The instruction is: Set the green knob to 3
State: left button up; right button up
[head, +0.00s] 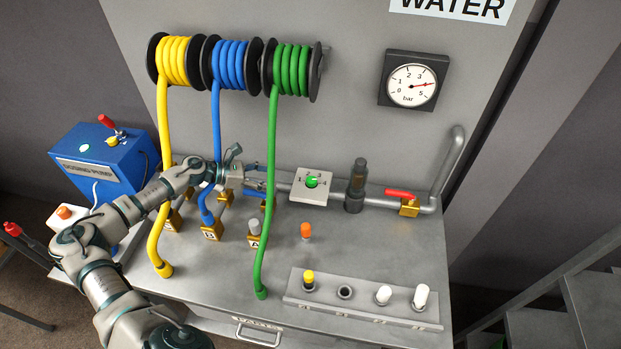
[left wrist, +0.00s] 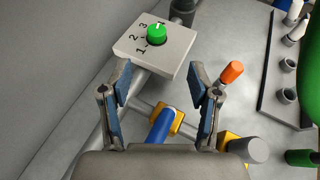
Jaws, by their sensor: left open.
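The green knob (head: 312,181) sits on a white square plate (head: 307,197) marked 1 to 4, on the pipe along the back of the bench. In the left wrist view the knob (left wrist: 157,35) is ahead of the fingertips. Its white pointer mark is on the far side, seemingly near the 4, which is partly hidden; 1, 2 and 3 are readable. My left gripper (head: 268,186) is just left of the plate, apart from the knob. In the left wrist view its jaws (left wrist: 164,82) are open and empty. My right gripper is not in view.
The green hose (head: 271,150) hangs close by my left gripper; blue (head: 215,130) and yellow (head: 164,140) hoses hang further left. A dark cylindrical fitting (head: 356,185) stands right of the plate. An orange-topped plug (head: 306,231) stands in front. A pressure gauge (head: 412,84) is on the wall.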

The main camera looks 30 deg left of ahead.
pick_arm(q)
jog(key=p, duration=0.2)
send_near(309, 180)
jog(key=x, duration=0.4)
jog(key=shift+w+f, duration=0.2)
jog(key=shift+w, duration=0.2)
jog(key=x, duration=0.5)
jog(key=shift+s+d+r, duration=0.15)
jog(key=shift+s+d, duration=0.05)
jog(key=shift+d, duration=0.05)
jog(key=shift+w+d, duration=0.1)
jog(key=shift+d, duration=0.2)
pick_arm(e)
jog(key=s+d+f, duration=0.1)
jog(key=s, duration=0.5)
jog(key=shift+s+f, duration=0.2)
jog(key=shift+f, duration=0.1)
pick_arm(q)
jog(key=shift+a, duration=0.15)
jog(key=shift+c, duration=0.3)
jog(key=shift+a, duration=0.35)
jog(key=c, duration=1.1)
jog(key=shift+d, duration=0.1)
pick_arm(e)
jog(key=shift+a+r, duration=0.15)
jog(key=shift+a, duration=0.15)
